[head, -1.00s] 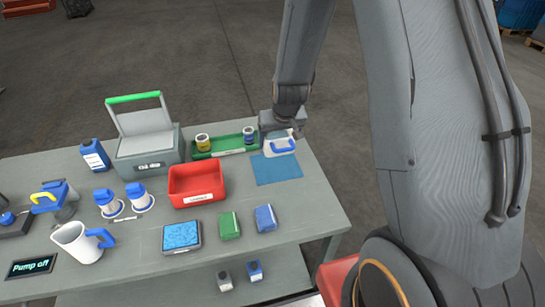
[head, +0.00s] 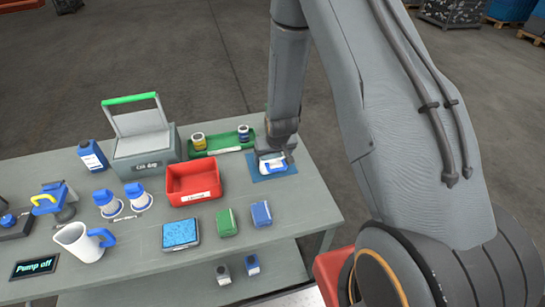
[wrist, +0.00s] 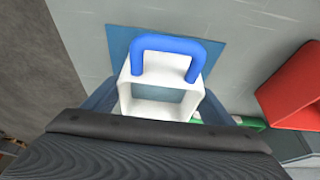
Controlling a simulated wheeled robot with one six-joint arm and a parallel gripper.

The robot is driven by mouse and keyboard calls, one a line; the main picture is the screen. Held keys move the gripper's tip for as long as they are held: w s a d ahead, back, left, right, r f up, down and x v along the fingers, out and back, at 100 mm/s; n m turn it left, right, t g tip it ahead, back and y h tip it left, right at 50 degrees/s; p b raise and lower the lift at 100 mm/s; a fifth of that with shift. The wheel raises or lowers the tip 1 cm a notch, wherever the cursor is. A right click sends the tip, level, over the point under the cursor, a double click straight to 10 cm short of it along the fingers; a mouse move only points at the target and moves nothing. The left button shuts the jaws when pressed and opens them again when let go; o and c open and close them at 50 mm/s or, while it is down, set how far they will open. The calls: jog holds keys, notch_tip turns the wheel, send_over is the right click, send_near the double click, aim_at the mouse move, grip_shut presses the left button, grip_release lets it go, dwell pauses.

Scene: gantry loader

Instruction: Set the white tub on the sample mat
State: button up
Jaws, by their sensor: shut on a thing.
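The white tub (head: 272,167) with a blue handle is in my gripper (head: 274,152), over the blue sample mat (head: 291,172) at the back right of the table. In the wrist view the tub (wrist: 128,98) is upright with its open top facing the camera, and my gripper (wrist: 157,106) has a finger at either side of it. Part of the mat (wrist: 118,40) shows around the blue handle. The tub's underside is hidden, so I cannot tell whether it touches the mat.
A green tray (head: 222,147) with two small jars lies just behind and left of the mat. A red bin (head: 193,184) stands to the left. Green (head: 227,222) and blue (head: 261,213) boxes are in front. The table's right edge is near the mat.

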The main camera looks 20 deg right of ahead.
jog(key=shift+f, duration=0.15)
jog(key=o, duration=1.2)
jog(key=shift+r, duration=0.45)
jog(key=b+v, duration=0.3)
jog(key=v, duration=0.9)
jog(key=s+r+g, duration=0.1)
jog(key=s+r, duration=0.4)
jog(key=s, duration=0.3)
jog(key=s+r+g, duration=0.1)
jog(key=s+r, duration=0.4)
jog(key=s, duration=0.4)
jog(key=shift+s+g, duration=0.25)
jog(key=shift+g, duration=0.15)
